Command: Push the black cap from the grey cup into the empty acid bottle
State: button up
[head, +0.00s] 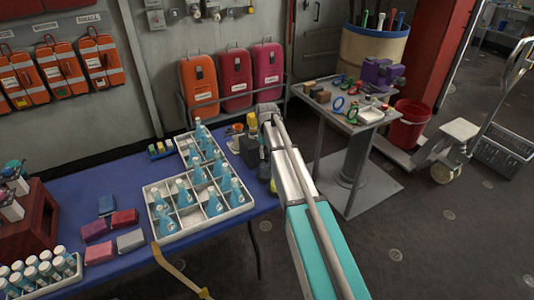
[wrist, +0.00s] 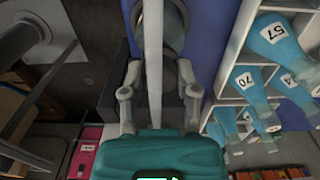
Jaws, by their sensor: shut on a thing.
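In the wrist view my gripper (wrist: 160,72) is shut on a dark round thing (wrist: 173,40) between its fingers. A pale bar across the middle covers much of it, so I cannot tell whether it is the black cap. In the head view my arm reaches over the right end of the blue table and hides the gripper. Small items, among them an orange-brown one (head: 238,128), stand at that end beside a dark block (head: 241,148). I cannot make out the grey cup or the empty acid bottle for certain.
A white divided crate (head: 203,222) holds several blue numbered bottles; it shows close right of my gripper in the wrist view (wrist: 232,100). Coloured blocks (head: 124,218) and a bottle rack (head: 45,278) lie left. A grey side table (head: 335,110) stands right, near a red bucket (head: 408,122).

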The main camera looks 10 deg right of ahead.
jog(key=shift+f+b, duration=0.3)
jog(key=shift+f, duration=0.05)
dwell(0.3)
jog(key=o, duration=0.8)
jog(key=shift+o, duration=0.2)
jog(key=shift+o, duration=1.4)
jog(key=shift+r, duration=0.2)
jog(key=shift+r+p, duration=2.6)
jog(key=shift+p, duration=0.2)
